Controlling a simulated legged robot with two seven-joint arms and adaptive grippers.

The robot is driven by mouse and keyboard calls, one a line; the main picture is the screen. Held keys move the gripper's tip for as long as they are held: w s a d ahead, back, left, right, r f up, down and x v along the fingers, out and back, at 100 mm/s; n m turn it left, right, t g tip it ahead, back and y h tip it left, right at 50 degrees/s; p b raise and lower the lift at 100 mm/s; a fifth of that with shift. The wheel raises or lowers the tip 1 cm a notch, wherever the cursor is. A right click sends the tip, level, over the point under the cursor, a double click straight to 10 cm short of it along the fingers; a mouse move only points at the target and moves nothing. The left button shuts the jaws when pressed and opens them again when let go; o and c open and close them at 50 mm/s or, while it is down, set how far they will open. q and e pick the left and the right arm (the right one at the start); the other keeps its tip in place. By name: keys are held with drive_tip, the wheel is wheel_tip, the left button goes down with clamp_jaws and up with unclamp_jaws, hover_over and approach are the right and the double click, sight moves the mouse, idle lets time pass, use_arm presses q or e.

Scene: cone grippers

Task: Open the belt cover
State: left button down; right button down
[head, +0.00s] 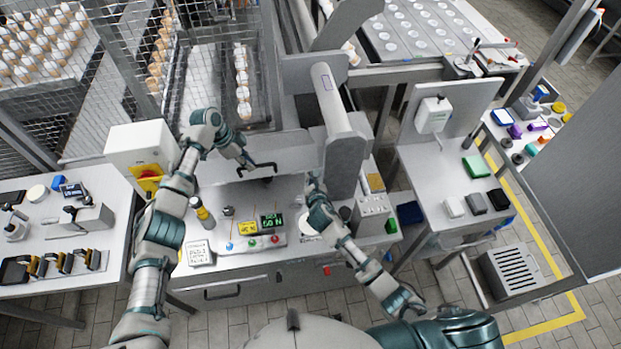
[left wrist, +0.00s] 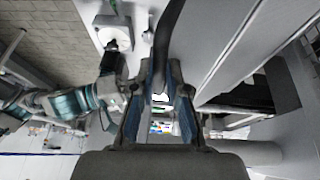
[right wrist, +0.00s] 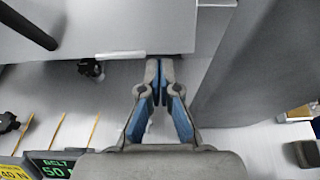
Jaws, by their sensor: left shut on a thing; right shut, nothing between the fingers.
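The belt cover (head: 290,155) is a grey panel at the back of the machine's worktop in the head view. Its black bar handle (head: 262,167) is on its front. My left gripper (head: 246,163) is shut on this handle; in the left wrist view the dark curved handle (left wrist: 169,28) runs up from between the fingers. My right gripper (head: 312,180) is shut and empty near the cover's lower right. In the right wrist view, its closed tips (right wrist: 159,68) overlap the lower edge of the grey cover (right wrist: 120,25); I cannot tell whether they touch it.
A control strip with coloured buttons (head: 252,243) and a yellow-topped bottle (head: 202,212) are on the worktop in front. A grey column (head: 342,130) stands close right of my right gripper. A white switch box (head: 143,150) is at left, and wire mesh (head: 220,75) is behind.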

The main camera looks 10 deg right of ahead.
use_arm(q)
drive_tip(key=shift+w, duration=0.2)
use_arm(e)
drive_tip(key=shift+w+r, duration=0.2)
drive_tip(key=shift+r, duration=0.55)
use_arm(q)
drive_tip(key=shift+a, duration=0.1)
